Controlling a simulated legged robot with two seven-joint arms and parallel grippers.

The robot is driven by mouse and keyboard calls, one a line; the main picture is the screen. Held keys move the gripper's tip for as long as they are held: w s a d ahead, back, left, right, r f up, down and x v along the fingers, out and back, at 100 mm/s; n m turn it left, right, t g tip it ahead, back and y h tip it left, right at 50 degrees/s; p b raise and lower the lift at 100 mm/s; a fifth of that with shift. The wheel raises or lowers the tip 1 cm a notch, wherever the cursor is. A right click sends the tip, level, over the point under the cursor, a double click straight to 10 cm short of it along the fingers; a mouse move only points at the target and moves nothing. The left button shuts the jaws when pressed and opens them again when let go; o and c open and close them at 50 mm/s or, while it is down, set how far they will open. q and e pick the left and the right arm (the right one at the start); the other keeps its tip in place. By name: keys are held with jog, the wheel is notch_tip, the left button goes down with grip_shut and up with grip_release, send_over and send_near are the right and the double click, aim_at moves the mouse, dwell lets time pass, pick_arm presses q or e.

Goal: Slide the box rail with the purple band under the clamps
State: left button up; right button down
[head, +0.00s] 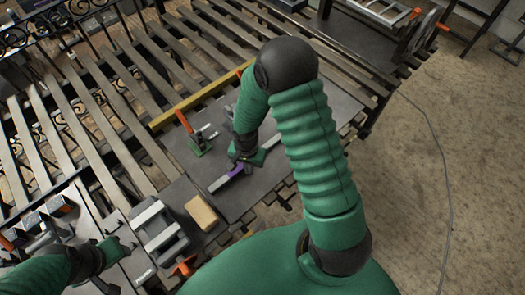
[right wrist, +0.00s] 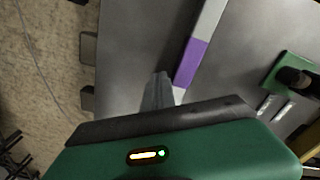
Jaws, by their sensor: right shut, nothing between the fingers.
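The box rail (head: 219,185) is a thin silver bar with a purple band (head: 236,171), lying slantwise on a dark grey plate. In the right wrist view the rail (right wrist: 210,20) and its purple band (right wrist: 192,62) run up from the fingertips. My right gripper (head: 241,166) is low over the rail by the band. Its fingers (right wrist: 160,78) are shut and empty, beside the rail's near end; contact is unclear. A green clamp with an orange handle (head: 197,142) stands left of the rail. Another orange handle (head: 242,70) is partly behind my arm. My left gripper (head: 115,264) is open and empty.
The dark plate (head: 240,205) lies on a slatted bench. A tan block (head: 201,212) and a pale metal piece (head: 158,230) sit at its near left. A yellow bar (head: 200,95) runs along the plate's far side.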

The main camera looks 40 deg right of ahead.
jog(key=shift+w, duration=0.2)
jog(key=shift+w+a, duration=0.2)
jog(key=shift+w, duration=0.2)
jog(key=shift+w, duration=0.8)
jog(key=shift+s, duration=0.1)
jog(key=shift+s+d, duration=0.1)
jog(key=shift+s, duration=1.1)
notch_tip(320, 180, up, 8)
jog(key=p, duration=0.7)
